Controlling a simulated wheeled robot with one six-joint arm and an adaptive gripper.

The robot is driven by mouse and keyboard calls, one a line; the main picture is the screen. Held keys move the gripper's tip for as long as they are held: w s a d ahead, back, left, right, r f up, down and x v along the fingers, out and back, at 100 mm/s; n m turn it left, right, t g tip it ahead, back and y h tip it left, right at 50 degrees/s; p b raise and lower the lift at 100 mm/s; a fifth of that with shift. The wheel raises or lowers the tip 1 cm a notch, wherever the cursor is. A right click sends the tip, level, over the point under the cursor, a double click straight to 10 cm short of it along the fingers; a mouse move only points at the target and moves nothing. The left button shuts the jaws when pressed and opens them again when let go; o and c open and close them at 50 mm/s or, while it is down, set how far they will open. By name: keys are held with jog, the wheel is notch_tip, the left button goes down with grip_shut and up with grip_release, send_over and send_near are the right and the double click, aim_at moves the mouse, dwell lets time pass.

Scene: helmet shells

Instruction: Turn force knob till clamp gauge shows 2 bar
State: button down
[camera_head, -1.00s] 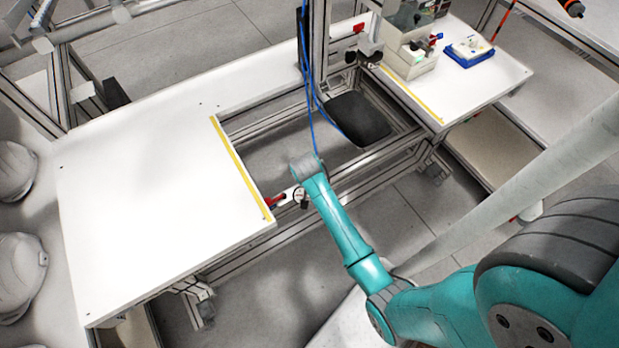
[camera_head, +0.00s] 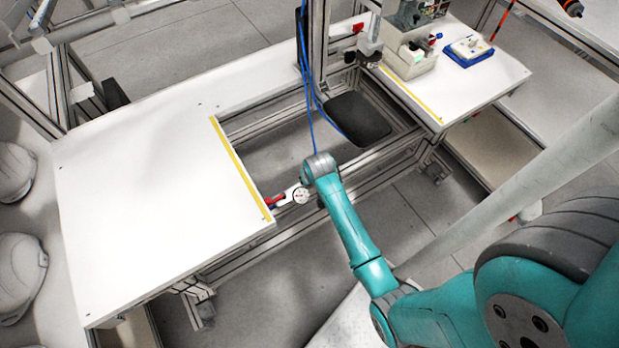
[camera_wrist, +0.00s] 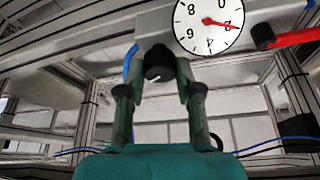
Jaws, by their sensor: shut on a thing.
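The black force knob (camera_wrist: 158,65), with a white mark on its front, sits between the fingers of my gripper (camera_wrist: 160,72) in the wrist view. My gripper is shut on it. The round white clamp gauge (camera_wrist: 206,24) is above and right of the knob, its top cut off by the picture edge. Its red needle points right and slightly down, at the numeral after 0, which it partly covers; it looks like 2. In the head view the gauge (camera_head: 301,195) shows beside my wrist, which hides the knob and fingers.
A blue hose (camera_head: 309,105) hangs down to my wrist. The white table (camera_head: 150,200) at left is clear. A grey bin and blue tray (camera_head: 468,52) stand at the back right.

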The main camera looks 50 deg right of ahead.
jog(key=c, duration=0.8)
grip_release()
jog(key=v, duration=1.2)
